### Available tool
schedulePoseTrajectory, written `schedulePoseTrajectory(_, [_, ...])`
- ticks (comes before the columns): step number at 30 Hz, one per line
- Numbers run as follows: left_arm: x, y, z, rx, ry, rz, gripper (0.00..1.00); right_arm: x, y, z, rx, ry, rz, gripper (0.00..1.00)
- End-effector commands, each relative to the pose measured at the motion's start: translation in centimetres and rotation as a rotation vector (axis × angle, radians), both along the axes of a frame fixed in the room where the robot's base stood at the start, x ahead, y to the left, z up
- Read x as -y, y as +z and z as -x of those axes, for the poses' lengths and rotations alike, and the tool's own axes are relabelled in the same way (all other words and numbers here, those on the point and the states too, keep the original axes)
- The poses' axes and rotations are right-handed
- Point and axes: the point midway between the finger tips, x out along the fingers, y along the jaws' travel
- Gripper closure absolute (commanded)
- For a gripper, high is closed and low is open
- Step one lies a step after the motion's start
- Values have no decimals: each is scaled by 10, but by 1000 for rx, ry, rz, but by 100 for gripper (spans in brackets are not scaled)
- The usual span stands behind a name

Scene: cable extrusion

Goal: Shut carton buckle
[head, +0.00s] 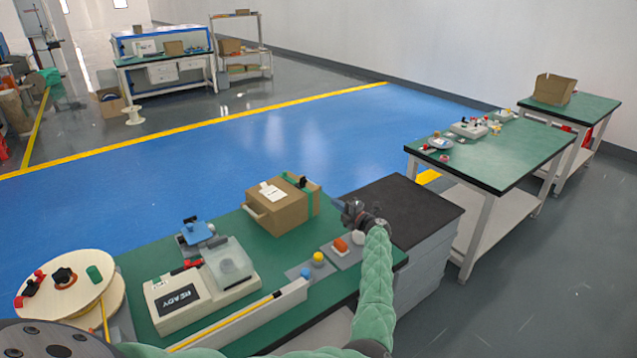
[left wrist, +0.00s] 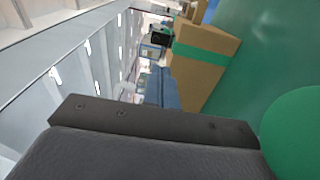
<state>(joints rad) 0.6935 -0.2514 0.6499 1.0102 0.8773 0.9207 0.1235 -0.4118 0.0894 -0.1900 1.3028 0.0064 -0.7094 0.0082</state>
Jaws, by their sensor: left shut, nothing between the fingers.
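The brown carton (head: 282,212) sits on the green bench top, with a green strap (head: 311,190) around it and a white label on its lid. A small black buckle (head: 303,182) stands on the strap at the carton's top; I cannot tell if it is latched. My left gripper (head: 352,211) is shut and empty, right of the carton and apart from it. In the left wrist view the carton (left wrist: 198,75) shows sideways with its strap (left wrist: 205,53) and the black buckle (left wrist: 160,40). My right gripper is not in view.
A white machine marked READY (head: 180,298) and a blue fixture (head: 196,232) stand left of the carton. Red, yellow and blue buttons (head: 318,258) lie near the front edge. A black-topped cabinet (head: 412,208) adjoins the bench at right. A wooden reel (head: 65,285) is at far left.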

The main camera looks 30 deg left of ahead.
Motion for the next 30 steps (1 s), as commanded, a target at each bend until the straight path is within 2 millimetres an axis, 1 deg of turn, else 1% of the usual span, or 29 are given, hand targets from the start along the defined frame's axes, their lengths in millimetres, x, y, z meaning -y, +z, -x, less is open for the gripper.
schedulePoseTrajectory(10, [0,0,0,0,0,0,100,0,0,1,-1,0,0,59])
schedulePoseTrajectory(14, [-5,1,-1,0,0,-1,100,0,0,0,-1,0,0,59])
schedulePoseTrajectory(17, [-14,1,-4,0,0,-1,100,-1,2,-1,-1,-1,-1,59])
schedulePoseTrajectory(19, [-24,1,-7,0,0,-1,100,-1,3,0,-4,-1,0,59])
schedulePoseTrajectory(27, [-70,3,-20,1,1,-2,100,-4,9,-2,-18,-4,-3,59])
schedulePoseTrajectory(29, [-79,4,-23,0,0,-1,100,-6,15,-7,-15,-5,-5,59])
schedulePoseTrajectory(30, [-86,4,-25,1,0,-2,100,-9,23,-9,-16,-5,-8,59])
